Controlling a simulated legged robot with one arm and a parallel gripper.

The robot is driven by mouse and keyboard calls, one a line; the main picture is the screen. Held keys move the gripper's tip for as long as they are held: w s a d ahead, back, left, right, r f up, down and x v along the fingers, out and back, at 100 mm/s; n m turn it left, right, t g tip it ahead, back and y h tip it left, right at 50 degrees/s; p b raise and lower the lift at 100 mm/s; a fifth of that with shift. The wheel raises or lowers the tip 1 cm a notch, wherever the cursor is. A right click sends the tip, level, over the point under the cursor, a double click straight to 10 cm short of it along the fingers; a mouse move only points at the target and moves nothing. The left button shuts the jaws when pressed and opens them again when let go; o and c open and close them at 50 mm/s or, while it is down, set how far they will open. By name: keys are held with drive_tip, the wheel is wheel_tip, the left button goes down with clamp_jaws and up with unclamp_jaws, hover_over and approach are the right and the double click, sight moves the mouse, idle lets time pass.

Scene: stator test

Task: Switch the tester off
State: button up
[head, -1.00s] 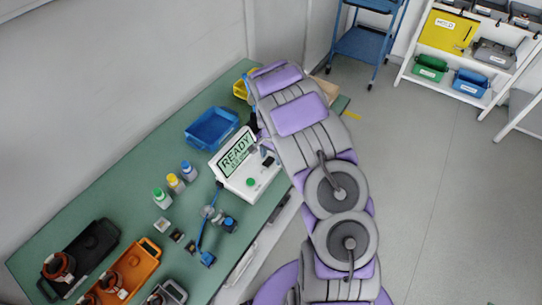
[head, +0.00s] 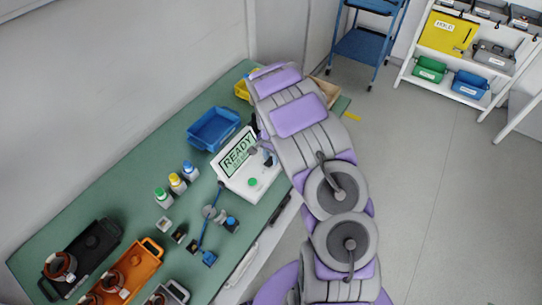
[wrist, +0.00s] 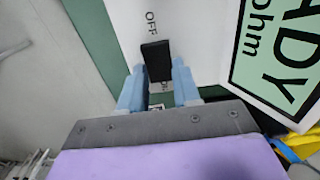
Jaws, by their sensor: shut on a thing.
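The tester (head: 229,180) is a white box on the green bench, its lit screen (head: 238,152) reading READY, with a green button on its front. In the wrist view the tester (wrist: 195,35) shows a black switch (wrist: 156,58) between an OFF mark above it and a partly hidden ON mark below. My gripper (wrist: 158,82) has its blue fingers on either side of the switch, shut on it. In the head view my gripper (head: 266,154) is at the tester's right side, partly hidden by my arm.
A blue bin (head: 213,128) stands behind the tester. A blue cart (head: 362,45) and a shelf rack stand on the floor beyond.

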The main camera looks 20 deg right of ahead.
drive_tip(key=shift+s+a+h, duration=0.2)
drive_tip(key=shift+h, duration=0.1)
drive_tip(key=shift+a+t+h, duration=0.15)
drive_tip(key=shift+t+h, duration=0.65)
drive_tip(key=shift+h, duration=0.1)
drive_tip(key=o, duration=1.1)
drive_tip(key=shift+a, duration=0.1)
drive_tip(key=shift+c, duration=0.2)
drive_tip(key=shift+r, duration=0.1)
drive_tip(key=p+v, duration=0.1)
drive_tip(key=v, duration=1.6)
drive_tip(key=shift+p, duration=0.35)
drive_tip(key=shift+r, duration=0.15)
